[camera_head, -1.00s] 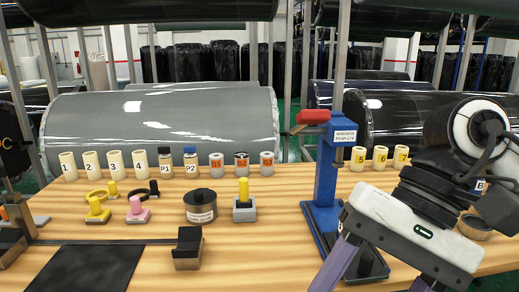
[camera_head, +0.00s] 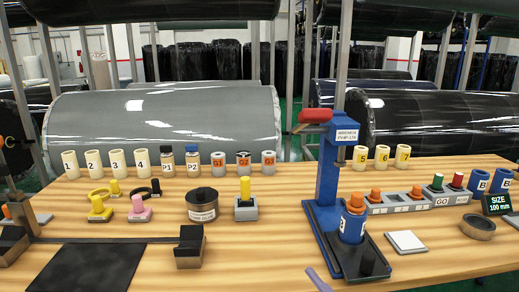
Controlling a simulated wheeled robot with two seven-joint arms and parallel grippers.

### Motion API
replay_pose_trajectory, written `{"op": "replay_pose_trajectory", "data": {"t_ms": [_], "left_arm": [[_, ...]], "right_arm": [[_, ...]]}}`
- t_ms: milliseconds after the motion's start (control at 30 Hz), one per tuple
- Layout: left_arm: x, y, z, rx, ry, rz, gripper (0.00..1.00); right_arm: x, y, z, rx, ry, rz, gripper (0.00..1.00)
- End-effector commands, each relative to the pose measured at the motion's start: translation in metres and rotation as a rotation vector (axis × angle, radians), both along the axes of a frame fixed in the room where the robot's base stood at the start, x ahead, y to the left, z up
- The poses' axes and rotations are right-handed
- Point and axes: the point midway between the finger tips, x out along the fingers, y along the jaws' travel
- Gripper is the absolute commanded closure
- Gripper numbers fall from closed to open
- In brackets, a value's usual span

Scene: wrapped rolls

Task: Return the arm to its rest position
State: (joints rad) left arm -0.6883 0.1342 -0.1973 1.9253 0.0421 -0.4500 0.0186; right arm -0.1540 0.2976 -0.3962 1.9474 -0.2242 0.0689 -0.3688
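Only a thin purple finger of my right gripper (camera_head: 318,280) shows, at the bottom edge just left of the blue press's base. Its other finger and the arm are out of view, so its opening cannot be told. My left gripper is not in view. The blue press (camera_head: 327,180) with a red handle stands upright right of centre. A blue labelled cylinder with an orange top (camera_head: 352,222) stands on its base. The finger appears apart from the press and empty-looking, though most of it is hidden.
Numbered cream cups (camera_head: 116,162) and labelled bottles line the back left. A round tin (camera_head: 202,205), a grey block with a yellow peg (camera_head: 245,207) and a black mat (camera_head: 85,268) lie left. A button row (camera_head: 415,204), a white pad (camera_head: 405,242) and a dark ring (camera_head: 478,227) lie right.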

Motion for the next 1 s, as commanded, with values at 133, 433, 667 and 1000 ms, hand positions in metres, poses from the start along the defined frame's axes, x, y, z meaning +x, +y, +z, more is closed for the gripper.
{"op": "replay_pose_trajectory", "data": {"t_ms": [133, 433, 667, 1000], "left_arm": [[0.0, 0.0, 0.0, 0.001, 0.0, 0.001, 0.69], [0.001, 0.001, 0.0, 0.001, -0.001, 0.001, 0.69], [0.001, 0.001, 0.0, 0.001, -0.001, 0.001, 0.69], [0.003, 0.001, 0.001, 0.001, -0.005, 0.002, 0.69]], "right_arm": [[-0.033, -0.033, -0.109, 0.168, 0.41, -0.127, 0.42], [-0.152, -0.076, -0.261, 0.428, 1.019, -0.387, 0.42], [-0.198, -0.085, -0.294, 0.498, 1.178, -0.474, 0.42], [-0.199, -0.085, -0.295, 0.5, 1.183, -0.475, 0.42]]}}
